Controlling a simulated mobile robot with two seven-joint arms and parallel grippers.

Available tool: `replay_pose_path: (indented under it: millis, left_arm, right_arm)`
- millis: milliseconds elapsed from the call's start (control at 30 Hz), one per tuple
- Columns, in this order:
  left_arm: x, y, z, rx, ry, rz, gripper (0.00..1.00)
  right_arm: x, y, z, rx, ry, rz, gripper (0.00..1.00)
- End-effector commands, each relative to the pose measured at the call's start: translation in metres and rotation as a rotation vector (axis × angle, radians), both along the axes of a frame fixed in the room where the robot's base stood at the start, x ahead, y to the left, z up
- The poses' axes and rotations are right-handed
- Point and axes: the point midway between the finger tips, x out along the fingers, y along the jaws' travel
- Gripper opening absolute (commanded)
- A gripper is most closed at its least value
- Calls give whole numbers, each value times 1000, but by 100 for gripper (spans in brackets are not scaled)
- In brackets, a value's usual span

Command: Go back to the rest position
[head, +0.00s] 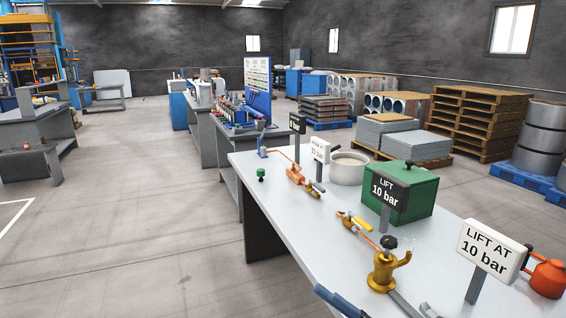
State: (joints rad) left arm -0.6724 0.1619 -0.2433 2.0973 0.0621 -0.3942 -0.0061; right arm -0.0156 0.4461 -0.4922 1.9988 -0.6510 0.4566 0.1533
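Neither of my grippers shows in the head view, and no part of my arms can be made out. The workbench (290,232) runs from the lower right toward the middle. On it stand a brass fitting with a black knob (381,272), a green box (408,192) and a pale metal pot (348,170). A blue-handled tool (340,301) is cut off by the bottom edge, so I cannot tell what it is.
Signs reading "LIFT 10 bar" (385,190) and "LIFT AT 10 bar" (491,246) stand up from the bench. An orange-red canister (548,278) is at the right edge. Pallets (472,118) stand behind. The floor (150,220) left of the bench is clear.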

Motion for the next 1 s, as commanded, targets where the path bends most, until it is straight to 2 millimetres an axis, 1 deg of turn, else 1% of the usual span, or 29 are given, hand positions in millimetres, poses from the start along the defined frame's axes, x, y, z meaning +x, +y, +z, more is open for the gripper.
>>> replay_pose_path:
  millis: [33, 67, 100, 167, 200, 267, 300, 400, 500, 600, 700, 1000]
  left_arm:
    - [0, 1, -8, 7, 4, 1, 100]
    - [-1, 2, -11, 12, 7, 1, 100]
    - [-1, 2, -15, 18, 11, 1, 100]
    - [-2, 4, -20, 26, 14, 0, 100]
    - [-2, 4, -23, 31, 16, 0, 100]
    - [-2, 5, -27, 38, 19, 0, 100]
    - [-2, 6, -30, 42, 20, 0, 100]
    - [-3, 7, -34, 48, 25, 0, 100]
    - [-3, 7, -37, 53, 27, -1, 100]
    - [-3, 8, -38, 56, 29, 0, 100]
    - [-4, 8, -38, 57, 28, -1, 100]
    - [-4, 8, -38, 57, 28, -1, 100]
  right_arm:
    - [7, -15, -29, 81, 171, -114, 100]
    - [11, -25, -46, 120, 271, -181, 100]
    - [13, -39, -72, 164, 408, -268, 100]
    - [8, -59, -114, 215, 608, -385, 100]
    - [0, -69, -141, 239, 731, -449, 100]
    - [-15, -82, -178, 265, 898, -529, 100]
    - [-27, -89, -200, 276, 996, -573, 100]
    - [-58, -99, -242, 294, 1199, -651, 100]
    - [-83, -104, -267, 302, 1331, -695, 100]
    - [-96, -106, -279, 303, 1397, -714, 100]
    - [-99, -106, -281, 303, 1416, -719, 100]
    - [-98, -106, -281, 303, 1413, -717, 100]
